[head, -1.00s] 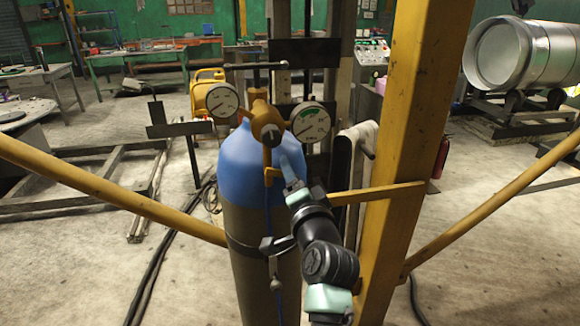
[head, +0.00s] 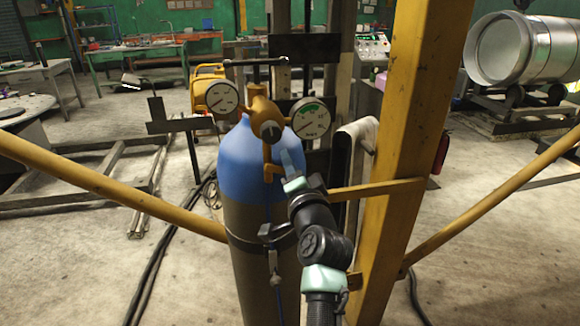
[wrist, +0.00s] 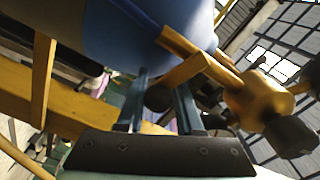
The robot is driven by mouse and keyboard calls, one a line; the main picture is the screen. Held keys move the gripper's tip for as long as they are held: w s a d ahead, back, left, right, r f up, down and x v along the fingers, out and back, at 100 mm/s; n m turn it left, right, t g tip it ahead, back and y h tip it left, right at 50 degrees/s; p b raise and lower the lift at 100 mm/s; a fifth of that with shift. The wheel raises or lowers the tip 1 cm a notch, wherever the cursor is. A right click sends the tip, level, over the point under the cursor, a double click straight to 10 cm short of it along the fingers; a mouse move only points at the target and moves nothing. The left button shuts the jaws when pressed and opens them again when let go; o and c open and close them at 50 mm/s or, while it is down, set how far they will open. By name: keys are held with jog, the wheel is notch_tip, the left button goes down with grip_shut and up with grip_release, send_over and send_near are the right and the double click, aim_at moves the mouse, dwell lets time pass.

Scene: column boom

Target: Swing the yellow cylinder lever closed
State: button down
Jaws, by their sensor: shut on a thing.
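A blue-topped gas cylinder (head: 240,165) stands upright in the head view, with a yellow valve (head: 263,118) on top. The yellow lever (head: 270,169) hangs at the valve's front. In the wrist view the lever (wrist: 187,70) slants down to a dark round knob (wrist: 158,98). My gripper (head: 285,157) reaches up to the lever from the lower right. In the wrist view my gripper (wrist: 160,92) has its two blue fingers on either side of the knob, shut on the lever's end. The exact contact is hard to see.
Two round gauges (head: 311,118) flank the valve. A thick yellow post (head: 405,150) stands close on the right of my arm, with a yellow crossbar (head: 375,190) near my wrist. Slanted yellow braces (head: 110,188) run on both sides. A metal drum (head: 520,50) lies farther back.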

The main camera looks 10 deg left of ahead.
jog(key=shift+f, duration=0.25)
jog(key=n+b, duration=0.2)
jog(key=r+n+b, duration=0.1)
jog(key=shift+r+n+b, duration=0.1)
jog(key=shift+n+b, duration=0.3)
jog(key=c, duration=1)
grip_release()
jog(key=o, duration=0.3)
jog(key=shift+o, duration=0.4)
jog(key=shift+r, duration=0.2)
jog(key=shift+s, duration=0.1)
